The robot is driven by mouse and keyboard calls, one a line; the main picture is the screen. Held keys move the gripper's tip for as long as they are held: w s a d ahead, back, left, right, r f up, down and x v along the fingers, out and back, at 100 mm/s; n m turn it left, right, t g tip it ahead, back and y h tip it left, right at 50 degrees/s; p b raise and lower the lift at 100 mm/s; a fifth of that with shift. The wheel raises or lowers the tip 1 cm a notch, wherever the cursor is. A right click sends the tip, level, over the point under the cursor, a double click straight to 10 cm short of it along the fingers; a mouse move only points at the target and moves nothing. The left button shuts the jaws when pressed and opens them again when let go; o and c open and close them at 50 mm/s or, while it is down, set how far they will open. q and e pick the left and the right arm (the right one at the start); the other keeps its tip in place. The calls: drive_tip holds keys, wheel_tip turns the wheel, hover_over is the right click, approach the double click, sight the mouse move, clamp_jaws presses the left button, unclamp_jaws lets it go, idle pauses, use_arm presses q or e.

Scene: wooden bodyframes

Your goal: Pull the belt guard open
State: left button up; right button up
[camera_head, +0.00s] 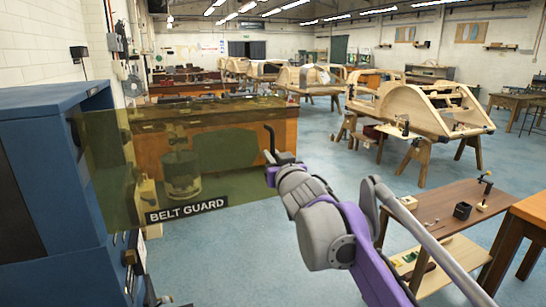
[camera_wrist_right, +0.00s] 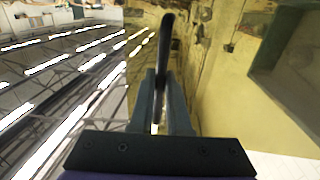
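The belt guard (camera_head: 225,165) is a see-through yellow panel with a black "BELT GUARD" label (camera_head: 187,210). It stands out from the blue machine cabinet (camera_head: 45,160) at the left of the head view, swung away from its front. A black handle (camera_head: 270,138) is at its right edge. My right gripper (camera_head: 282,160) is at that handle. In the right wrist view, the gripper (camera_wrist_right: 160,105) has its fingers close on both sides of the black handle (camera_wrist_right: 166,45), with the yellow panel (camera_wrist_right: 215,80) behind. My left gripper is not in view.
A low wooden table (camera_head: 440,200) with small items stands at the right, near my right arm. Wooden bodyframes (camera_head: 415,105) on trestles stand farther back. A wooden workbench (camera_head: 230,125) is behind the guard. The blue floor in the middle is clear.

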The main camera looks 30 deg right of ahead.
drive_tip(key=shift+o, duration=0.9)
drive_tip(key=shift+s, duration=0.15)
drive_tip(key=b+v, duration=0.1)
drive_tip(key=v, duration=0.9)
drive_tip(key=shift+s+b, duration=0.3)
drive_tip(key=shift+b, duration=0.05)
drive_tip(key=shift+a+r, duration=0.1)
